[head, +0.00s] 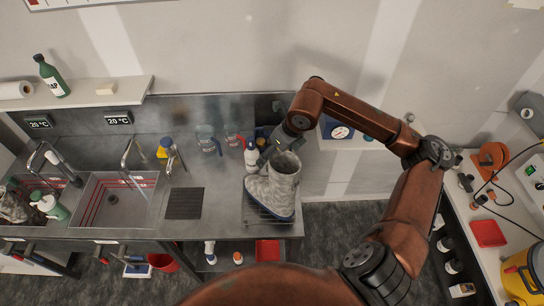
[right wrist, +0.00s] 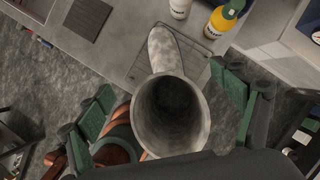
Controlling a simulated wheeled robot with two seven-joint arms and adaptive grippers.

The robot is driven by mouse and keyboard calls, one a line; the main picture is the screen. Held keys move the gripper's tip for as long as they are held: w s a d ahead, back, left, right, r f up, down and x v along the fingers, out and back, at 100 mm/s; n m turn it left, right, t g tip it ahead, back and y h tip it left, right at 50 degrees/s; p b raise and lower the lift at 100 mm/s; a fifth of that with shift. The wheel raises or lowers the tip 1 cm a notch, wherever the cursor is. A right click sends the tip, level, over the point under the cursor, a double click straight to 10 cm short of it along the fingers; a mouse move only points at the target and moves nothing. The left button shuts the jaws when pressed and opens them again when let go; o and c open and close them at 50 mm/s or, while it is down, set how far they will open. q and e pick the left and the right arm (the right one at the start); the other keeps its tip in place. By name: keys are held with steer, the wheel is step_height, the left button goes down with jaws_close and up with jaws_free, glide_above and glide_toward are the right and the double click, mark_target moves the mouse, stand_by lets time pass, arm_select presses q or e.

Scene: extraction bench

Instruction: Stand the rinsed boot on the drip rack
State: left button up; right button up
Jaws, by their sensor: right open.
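The boot (head: 286,182), mottled grey with a dark sole, stands upright on the wire drip rack (head: 262,213) at the right end of the steel bench. Its toe points left in the head view. My right gripper (head: 281,146) is at the top of the boot shaft. In the right wrist view, the open fingers of the right gripper (right wrist: 170,108) are spread on either side of the boot (right wrist: 166,55), with gaps on both sides. I look down into its dark opening. Part of the drip rack (right wrist: 207,38) shows beside the toe. My left gripper is not in view.
A sink (head: 113,198) and a dark drain mat (head: 184,203) lie to the left. A mottled grey thing (head: 14,208) lies in the far-left sink.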

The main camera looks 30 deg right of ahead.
steer(key=a+b+v, duration=0.1)
steer(key=v, duration=0.7)
steer(key=shift+s+d+r+b, duration=0.15)
steer(key=shift+d+r+b, duration=0.15)
steer(key=shift+d, duration=0.15)
